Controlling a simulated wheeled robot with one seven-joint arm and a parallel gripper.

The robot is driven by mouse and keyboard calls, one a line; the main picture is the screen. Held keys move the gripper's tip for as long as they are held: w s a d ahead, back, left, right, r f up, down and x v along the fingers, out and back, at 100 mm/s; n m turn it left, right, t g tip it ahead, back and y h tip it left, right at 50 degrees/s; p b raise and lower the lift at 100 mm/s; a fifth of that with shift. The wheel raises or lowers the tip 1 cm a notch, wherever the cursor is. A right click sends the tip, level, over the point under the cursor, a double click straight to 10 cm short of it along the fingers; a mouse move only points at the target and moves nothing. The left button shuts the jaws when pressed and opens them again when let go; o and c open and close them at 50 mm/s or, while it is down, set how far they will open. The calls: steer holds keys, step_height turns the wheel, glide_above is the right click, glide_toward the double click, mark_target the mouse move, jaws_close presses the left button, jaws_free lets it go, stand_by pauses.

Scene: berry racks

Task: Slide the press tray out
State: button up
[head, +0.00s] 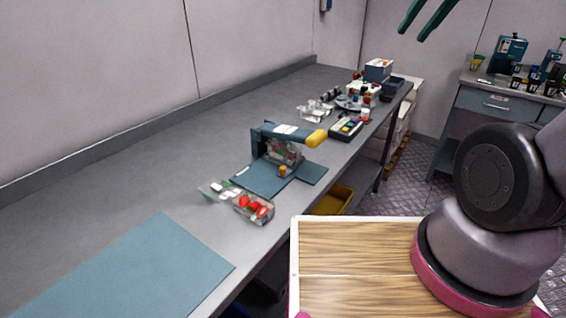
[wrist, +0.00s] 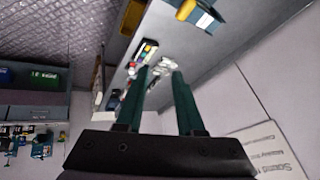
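The press (head: 262,136) stands on the long grey bench in the head view, a dark blue frame with a yellow handle (head: 317,138) pointing right. A clear container (head: 285,153) shows inside its frame. A flat blue plate (head: 262,180) extends in front of the press, with a small orange knob (head: 283,171) near it; I cannot tell whether this plate is the tray. Part of the press shows at the top of the wrist view (wrist: 205,20). My gripper (head: 412,33) is open and empty, raised high and well away from the press; its green fingers also show in the wrist view (wrist: 161,72).
A clear clamshell with strawberries (head: 253,208) stands near the bench's front edge, its lid open to the left. A blue mat (head: 130,275) lies nearer. A labelled device (head: 346,127) and several small items crowd the far bench. A yellow bin (head: 334,200) sits below.

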steer(key=w+a+f+n+g, duration=0.3)
steer(key=w+a+f+n, duration=0.2)
steer(key=w+a+f, duration=0.15)
steer(key=n+g+h, duration=0.2)
steer(key=n+g, duration=0.1)
steer(key=n, duration=0.8)
glide_above(282, 168)
step_height(282, 168, down, 21)
step_height(282, 168, down, 10)
steer(key=shift+w+d+f, duration=0.1)
steer(key=shift+d+f, duration=0.05)
steer(key=shift+c, duration=0.4)
jaws_close()
